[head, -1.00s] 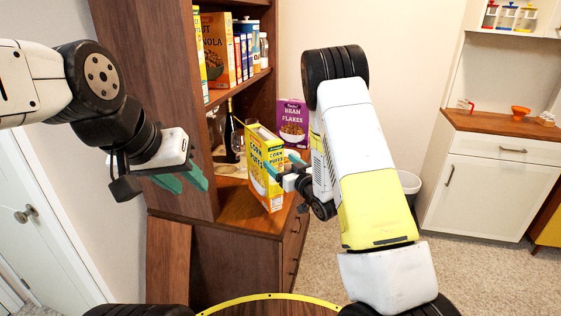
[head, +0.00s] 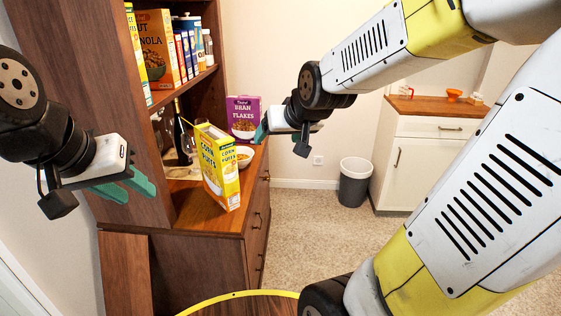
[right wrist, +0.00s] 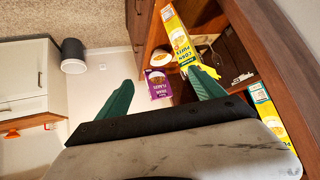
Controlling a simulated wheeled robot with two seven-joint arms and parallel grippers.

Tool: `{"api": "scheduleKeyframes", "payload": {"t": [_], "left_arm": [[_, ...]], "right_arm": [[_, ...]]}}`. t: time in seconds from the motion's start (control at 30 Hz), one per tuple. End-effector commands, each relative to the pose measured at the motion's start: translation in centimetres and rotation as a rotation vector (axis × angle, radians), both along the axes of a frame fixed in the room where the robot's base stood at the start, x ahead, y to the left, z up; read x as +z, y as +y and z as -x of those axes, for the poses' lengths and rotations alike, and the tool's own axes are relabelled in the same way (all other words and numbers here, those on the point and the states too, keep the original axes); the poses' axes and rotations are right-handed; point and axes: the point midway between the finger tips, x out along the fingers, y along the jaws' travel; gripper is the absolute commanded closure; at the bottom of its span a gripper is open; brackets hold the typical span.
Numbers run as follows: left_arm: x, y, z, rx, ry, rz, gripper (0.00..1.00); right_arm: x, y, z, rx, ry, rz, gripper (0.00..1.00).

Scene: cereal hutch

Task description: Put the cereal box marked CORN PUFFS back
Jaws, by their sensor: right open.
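The yellow CORN PUFFS box (head: 222,172) stands on the wooden counter of the hutch, near its front edge. It also shows in the right wrist view (right wrist: 180,38). My right gripper (head: 262,131) is open and empty, above and to the right of the box, apart from it, in front of the purple BRAN FLAKES box (head: 243,112). My left gripper (head: 132,188) is left of the hutch's side panel, empty, with its green fingers apart.
A cereal bowl (head: 244,155) stands beside the CORN PUFFS box. A dark bottle (head: 181,135) and glasses stand further in. The upper shelf holds a granola box (head: 155,47), a yellow box (head: 137,58) and several others. A grey bin (head: 355,184) stands on the floor.

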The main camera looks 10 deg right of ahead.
Motion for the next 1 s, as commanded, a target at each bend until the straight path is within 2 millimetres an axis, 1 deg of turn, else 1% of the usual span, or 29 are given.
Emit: {"api": "scheduleKeyframes", "payload": {"t": [0.03,0.07,0.1,0.2,0.3,0.33,0.4,0.5,1.0], "left_arm": [[0.0,0.0,0.0,0.000,0.000,0.000,0.64],[0.0,0.0,0.0,0.000,0.000,0.000,0.64],[0.0,0.0,0.0,0.000,0.000,0.000,0.64],[0.0,0.0,0.0,0.000,0.000,0.000,0.64],[0.0,0.0,0.0,0.000,0.000,0.000,0.64],[0.0,0.0,0.0,0.000,0.000,0.000,0.64],[0.0,0.0,0.0,0.000,0.000,0.000,0.64],[0.0,0.0,0.0,0.000,0.000,0.000,0.64],[0.0,0.0,0.0,0.000,0.000,0.000,0.64]], "right_arm": [[0.9,0.0,3.0,0.002,0.037,-0.007,0.22],[1.1,0.1,4.6,0.006,0.066,-0.009,0.22],[1.2,0.2,6.8,0.012,0.103,-0.013,0.22],[1.3,0.6,11.3,0.028,0.180,-0.018,0.22],[1.2,0.9,14.4,0.041,0.233,-0.020,0.22],[1.2,1.0,15.0,0.045,0.245,-0.020,0.22],[1.1,1.1,15.9,0.049,0.263,-0.019,0.22],[1.0,1.1,16.4,0.051,0.273,-0.019,0.22],[1.0,1.1,16.3,0.051,0.272,-0.019,0.22]]}}
